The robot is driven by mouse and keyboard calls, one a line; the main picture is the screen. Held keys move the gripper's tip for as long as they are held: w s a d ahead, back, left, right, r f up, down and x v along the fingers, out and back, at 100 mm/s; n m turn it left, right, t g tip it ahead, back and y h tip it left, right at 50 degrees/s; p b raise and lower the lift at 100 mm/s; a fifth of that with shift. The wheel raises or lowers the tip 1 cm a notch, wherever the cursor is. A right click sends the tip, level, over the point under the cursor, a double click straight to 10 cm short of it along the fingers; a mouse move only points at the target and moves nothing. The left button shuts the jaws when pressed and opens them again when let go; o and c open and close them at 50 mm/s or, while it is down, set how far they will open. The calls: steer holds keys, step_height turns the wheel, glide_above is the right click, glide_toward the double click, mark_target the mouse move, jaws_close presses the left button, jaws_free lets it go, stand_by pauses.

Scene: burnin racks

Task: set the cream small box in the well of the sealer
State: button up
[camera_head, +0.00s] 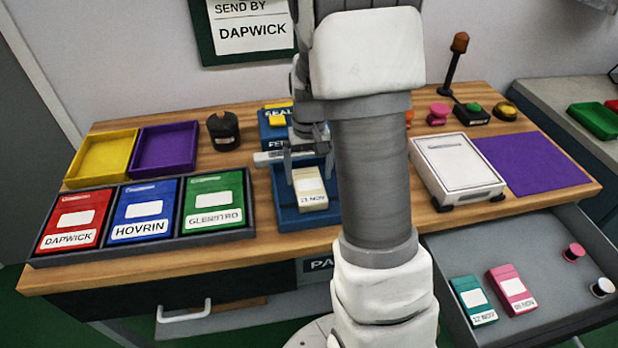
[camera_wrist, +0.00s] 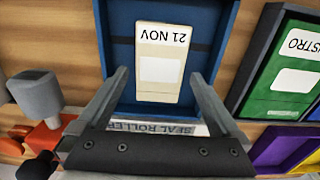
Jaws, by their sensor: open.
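The cream small box (camera_head: 309,187), labelled 21 NOV, lies in the blue well of the sealer (camera_head: 284,218). In the wrist view the cream box (camera_wrist: 161,72) lies inside the blue well (camera_wrist: 121,62), with blue floor showing on both sides of it. My gripper (camera_head: 305,172) is just over the box at the sealer. In the wrist view my gripper (camera_wrist: 160,82) is open, with one finger on each side of the box's near end and gaps between. A clear roller labelled SEAL ROLLER (camera_wrist: 160,127) shows between the finger bases.
Left of the sealer stands a dark rack (camera_head: 150,248) with red, blue and green boxes. Behind it are yellow (camera_head: 73,183) and purple trays (camera_head: 136,172) and a black pot (camera_head: 223,130). A white scale-like device (camera_head: 455,165) stands right. An open drawer (camera_head: 545,300) holds teal and pink boxes.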

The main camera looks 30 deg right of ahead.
mark_target(309, 185)
step_height(309, 185, up, 9)
steer(key=p, duration=0.1)
steer(key=s+a+r+n+t, duration=0.1)
steer(key=s+a+r+t, duration=0.1)
steer(key=s+a+r, duration=0.6)
steer(key=s+a+r+n+t, duration=0.1)
steer(key=s+a+r, duration=0.1)
steer(key=s, duration=0.3)
steer(key=s+a+r+n+t, duration=0.1)
steer(key=s+a+r+t, duration=0.1)
steer(key=s, duration=0.3)
steer(key=shift+s+a+t, duration=0.25)
steer(key=shift+s+t, duration=0.05)
